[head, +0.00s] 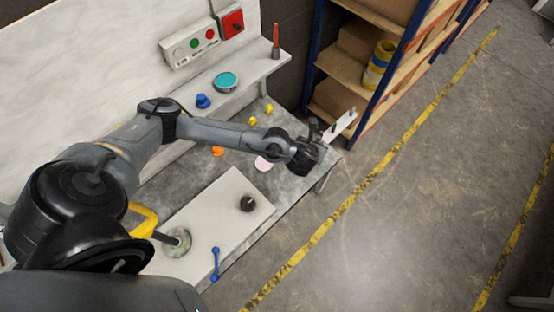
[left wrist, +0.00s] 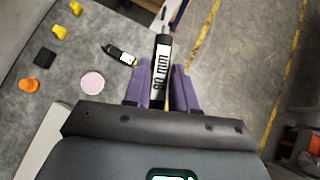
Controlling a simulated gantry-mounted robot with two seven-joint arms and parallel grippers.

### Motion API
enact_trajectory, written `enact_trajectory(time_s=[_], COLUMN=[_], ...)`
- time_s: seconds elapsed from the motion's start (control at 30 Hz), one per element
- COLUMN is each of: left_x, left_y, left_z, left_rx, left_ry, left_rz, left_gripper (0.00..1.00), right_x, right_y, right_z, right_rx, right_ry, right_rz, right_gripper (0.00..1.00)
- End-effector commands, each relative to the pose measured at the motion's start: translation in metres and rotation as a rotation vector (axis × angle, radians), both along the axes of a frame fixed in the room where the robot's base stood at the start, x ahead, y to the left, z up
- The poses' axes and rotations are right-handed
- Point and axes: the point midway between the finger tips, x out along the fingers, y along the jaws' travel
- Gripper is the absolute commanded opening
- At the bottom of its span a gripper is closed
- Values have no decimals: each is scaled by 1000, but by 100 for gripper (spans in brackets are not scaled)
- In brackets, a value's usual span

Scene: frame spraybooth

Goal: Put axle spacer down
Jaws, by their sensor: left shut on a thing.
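The axle spacer (left wrist: 161,75) appears to be the black bar with a white label reading "80 mm" in the left wrist view. My left gripper (left wrist: 163,90) is shut on it, with one purple-grey finger on each side. In the head view my left gripper (head: 314,140) is over the far right end of the grey workbench (head: 290,184), near its edge. The spacer is hard to make out there. A white strip with dark spots (head: 340,124) shows just beyond the gripper. My right gripper is not in view.
A pink disc (left wrist: 92,83), an orange knob (left wrist: 28,86), a black square (left wrist: 44,58), yellow pieces (left wrist: 60,32) and a black-and-white tool (left wrist: 122,55) lie on the bench. A white board (head: 215,212) bears a black knob (head: 247,203). A shelf rack (head: 362,70) stands behind.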

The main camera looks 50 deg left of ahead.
Motion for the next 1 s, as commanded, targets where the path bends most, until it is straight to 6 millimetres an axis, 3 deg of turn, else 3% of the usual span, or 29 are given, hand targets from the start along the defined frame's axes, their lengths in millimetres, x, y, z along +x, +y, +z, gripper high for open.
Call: enact_trajectory(time_s=[0.03,0.3,0.63,1.0], left_x=[10,50,94,135], left_y=[5,29,43,40], left_z=[-29,-96,-163,-226], left_rx=[-2,-3,-2,-2], left_ry=[-3,-3,-2,-3], left_rz=[33,178,308,396], left_gripper=[0,0,0,0], right_x=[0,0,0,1], right_y=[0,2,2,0], right_z=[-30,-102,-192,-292], right_rx=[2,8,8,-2], right_ry=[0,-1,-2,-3], right_rz=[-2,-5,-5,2], right_gripper=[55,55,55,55])
